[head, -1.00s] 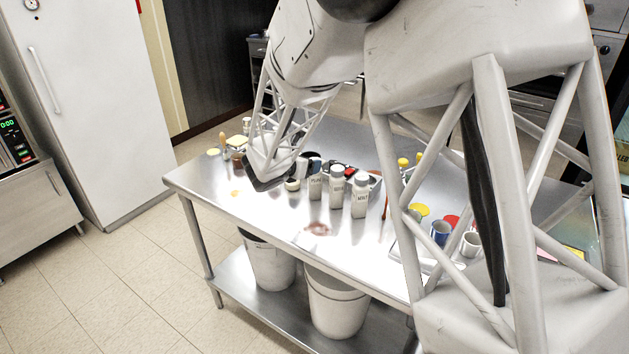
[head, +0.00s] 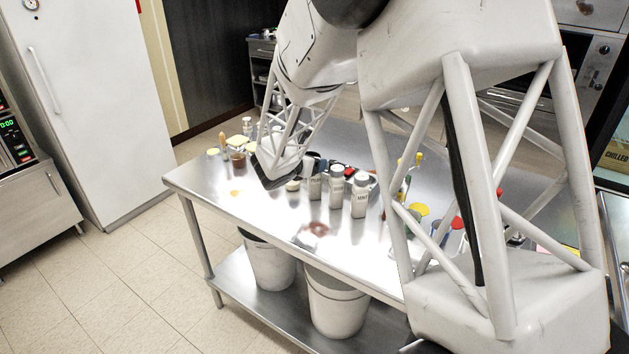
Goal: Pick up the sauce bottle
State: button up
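I cannot tell for sure which item is the sauce bottle. A slim yellow-topped bottle (head: 404,187) stands on the steel table (head: 208,187), partly hidden behind my arm. Pale labelled containers stand near the middle: a left one (head: 315,187), a middle one (head: 337,192) and a right one (head: 360,200); their labels are too small to read surely. My gripper (head: 270,180) is over the table, left of these containers and apart from the yellow-topped bottle. Its dark fingers show edge-on, so I cannot tell whether it is open or shut.
A brown jar (head: 238,161) and small items stand at the table's left end. A low pale jar (head: 293,185) is close to my gripper. A reddish-brown patch (head: 318,229) lies near the front edge. Two bins (head: 337,305) stand on the lower shelf. The front-left tabletop is mostly clear.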

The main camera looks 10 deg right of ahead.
jog(key=shift+x, duration=2.2)
grip_shut()
